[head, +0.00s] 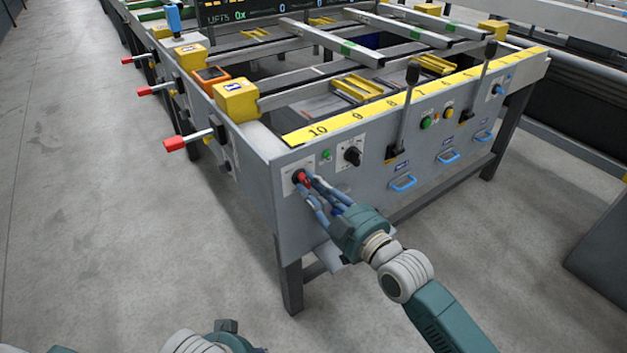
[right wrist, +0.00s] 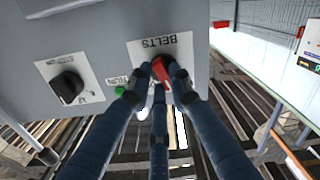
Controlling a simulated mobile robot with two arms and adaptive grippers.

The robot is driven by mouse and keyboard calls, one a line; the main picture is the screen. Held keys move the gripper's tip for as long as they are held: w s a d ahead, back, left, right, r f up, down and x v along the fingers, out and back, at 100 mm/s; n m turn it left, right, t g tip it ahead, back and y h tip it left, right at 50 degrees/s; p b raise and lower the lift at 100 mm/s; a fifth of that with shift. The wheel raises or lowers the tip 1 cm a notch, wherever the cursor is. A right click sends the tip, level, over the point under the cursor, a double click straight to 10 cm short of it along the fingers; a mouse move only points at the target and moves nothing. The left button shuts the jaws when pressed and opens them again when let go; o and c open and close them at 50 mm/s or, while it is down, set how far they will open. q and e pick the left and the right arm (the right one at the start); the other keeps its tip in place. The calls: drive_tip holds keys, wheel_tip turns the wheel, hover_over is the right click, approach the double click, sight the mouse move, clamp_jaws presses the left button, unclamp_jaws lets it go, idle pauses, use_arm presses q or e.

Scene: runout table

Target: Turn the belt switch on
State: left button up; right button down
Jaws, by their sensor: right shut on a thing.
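The belt switch is a red-handled rotary knob (head: 301,176) on a white plate at the left end of the grey front panel. In the right wrist view the red knob (right wrist: 159,69) sits on a plate marked BELTS, which appears upside down. My right gripper (head: 307,181) is shut on this knob, its blue-grey fingers around the red handle. The fingers hide part of the knob, and I cannot tell its exact setting. Part of my left arm shows at the bottom edge of the head view; its fingers are not visible.
A black rotary knob (head: 353,156) and a green lamp (head: 326,155) sit right of the switch. Black levers (head: 410,90) and blue handles (head: 403,183) are farther right. Red-tipped levers (head: 176,143) stick out from the table's left side. The floor at left is clear.

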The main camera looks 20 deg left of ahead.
drive_tip(key=m+p, duration=0.1)
drive_tip(key=m, duration=0.1)
drive_tip(key=shift+m, duration=0.4)
drive_tip(key=shift+f+m, duration=0.1)
drive_tip(key=shift+m, duration=0.8)
drive_tip(key=shift+m+p, duration=0.35)
drive_tip(key=shift+m, duration=0.55)
drive_tip(key=m, duration=0.2)
drive_tip(key=shift+s+f+m, duration=0.1)
drive_tip(key=shift+f+m, duration=0.05)
drive_tip(key=shift+m, duration=1.85)
use_arm(q)
drive_tip(key=x, duration=0.4)
drive_tip(key=shift+d+f, duration=0.1)
drive_tip(key=shift+f, duration=0.2)
use_arm(e)
drive_tip(key=shift+a+m, duration=0.1)
drive_tip(key=shift+m, duration=0.2)
